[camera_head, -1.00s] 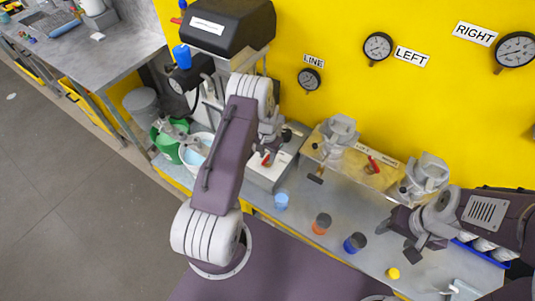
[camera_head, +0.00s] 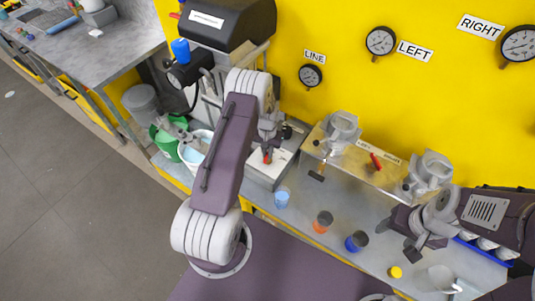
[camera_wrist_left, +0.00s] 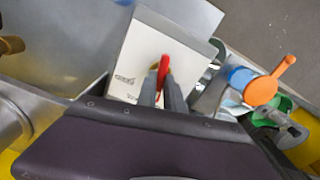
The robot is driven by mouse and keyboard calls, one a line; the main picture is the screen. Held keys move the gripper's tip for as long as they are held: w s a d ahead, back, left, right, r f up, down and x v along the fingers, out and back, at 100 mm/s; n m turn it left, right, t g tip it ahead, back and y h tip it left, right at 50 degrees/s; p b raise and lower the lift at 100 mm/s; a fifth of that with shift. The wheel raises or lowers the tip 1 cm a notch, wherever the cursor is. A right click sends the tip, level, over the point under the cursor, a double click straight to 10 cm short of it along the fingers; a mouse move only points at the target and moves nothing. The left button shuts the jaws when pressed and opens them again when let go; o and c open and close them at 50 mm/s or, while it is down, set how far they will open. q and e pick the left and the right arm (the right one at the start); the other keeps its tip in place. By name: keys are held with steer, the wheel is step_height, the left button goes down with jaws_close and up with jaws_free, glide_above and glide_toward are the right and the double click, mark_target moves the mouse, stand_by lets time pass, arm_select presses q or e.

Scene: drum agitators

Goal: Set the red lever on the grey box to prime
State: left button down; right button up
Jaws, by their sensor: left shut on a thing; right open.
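The grey box (camera_head: 262,177) with a pale top plate stands on the bench under my left gripper (camera_head: 268,152). In the left wrist view its pale top (camera_wrist_left: 145,48) shows small dark lettering at the left, too small to read. The red lever (camera_wrist_left: 164,67) rises from the plate between the fingertips of my left gripper (camera_wrist_left: 162,86), which is shut on it. The lever also shows as a small red spot (camera_head: 266,157) in the head view, partly hidden by the gripper. My right gripper (camera_head: 418,246) is open and empty over the right of the bench.
Blue, orange-red and dark-blue cups (camera_head: 355,241) and a yellow piece (camera_head: 395,272) lie in front. Green and white buckets (camera_head: 190,153) stand to the left.

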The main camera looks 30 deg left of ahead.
arm_select(q)
steer(key=n+b, duration=0.1)
steer(key=n, duration=0.2)
steer(key=shift+w, duration=0.1)
steer(key=shift+r+n+b, duration=0.1)
steer(key=shift+n+b, duration=0.6)
steer(key=shift+n, duration=0.9)
steer(key=c, duration=1.5)
jaws_free()
steer(key=shift+o, duration=0.2)
step_height(320, 180, up, 8)
steer(key=shift+r+b, duration=0.1)
steer(key=shift+b, duration=1.05)
steer(key=shift+r, duration=0.45)
